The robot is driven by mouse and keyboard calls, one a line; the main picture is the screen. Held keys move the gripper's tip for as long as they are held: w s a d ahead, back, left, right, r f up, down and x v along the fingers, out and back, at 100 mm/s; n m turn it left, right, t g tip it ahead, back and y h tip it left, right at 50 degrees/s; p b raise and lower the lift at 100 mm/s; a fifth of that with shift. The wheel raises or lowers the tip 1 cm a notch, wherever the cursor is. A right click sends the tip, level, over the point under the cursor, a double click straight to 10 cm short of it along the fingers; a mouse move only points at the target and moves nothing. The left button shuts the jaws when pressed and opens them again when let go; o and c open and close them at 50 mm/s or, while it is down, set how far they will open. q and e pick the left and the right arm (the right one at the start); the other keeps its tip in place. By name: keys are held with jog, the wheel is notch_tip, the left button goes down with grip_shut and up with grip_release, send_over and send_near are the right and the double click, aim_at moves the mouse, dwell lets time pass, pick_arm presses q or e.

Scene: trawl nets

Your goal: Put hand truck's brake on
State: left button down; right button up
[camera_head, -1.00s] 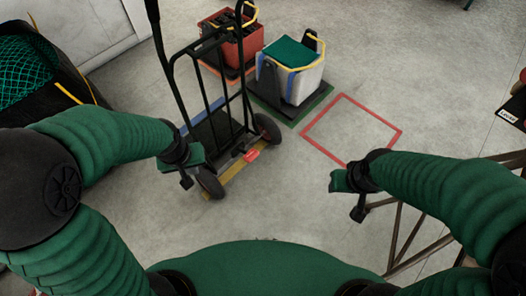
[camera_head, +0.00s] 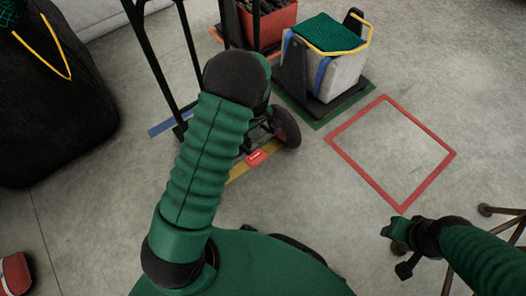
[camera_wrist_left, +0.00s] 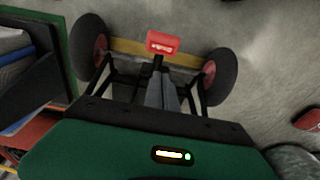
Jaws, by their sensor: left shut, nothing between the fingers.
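The black hand truck (camera_head: 160,70) stands at upper left in the head view, partly hidden by my left arm. Its red brake pedal (camera_head: 255,158) sits low between the wheels. The left wrist view shows this red pedal (camera_wrist_left: 163,42) with a white label, between two dark wheels. My left gripper (camera_wrist_left: 158,66) is shut and empty, its tips just below the pedal in that picture; I cannot tell whether they touch it. The forearm hides this gripper in the head view. My right gripper (camera_head: 393,243) hangs at lower right, away from the truck; its jaws are unclear.
A white crate (camera_head: 340,75) with green net stands on a dark base right of the truck. A red crate (camera_head: 268,28) is behind. An empty red floor square (camera_head: 345,155) lies right. A black bag (camera_head: 60,110) stands left. Brown metal legs (camera_head: 487,210) are at lower right.

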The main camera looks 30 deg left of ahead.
pick_arm(q)
jog(key=shift+r, duration=0.1)
jog(key=f+b, duration=0.8)
jog(key=f, duration=0.5)
jog(key=shift+a+b, duration=0.2)
jog(key=shift+b, duration=0.15)
jog(key=shift+s+d+f+b, duration=0.1)
jog(key=shift+d+f+b, duration=0.2)
jog(key=shift+f, duration=0.1)
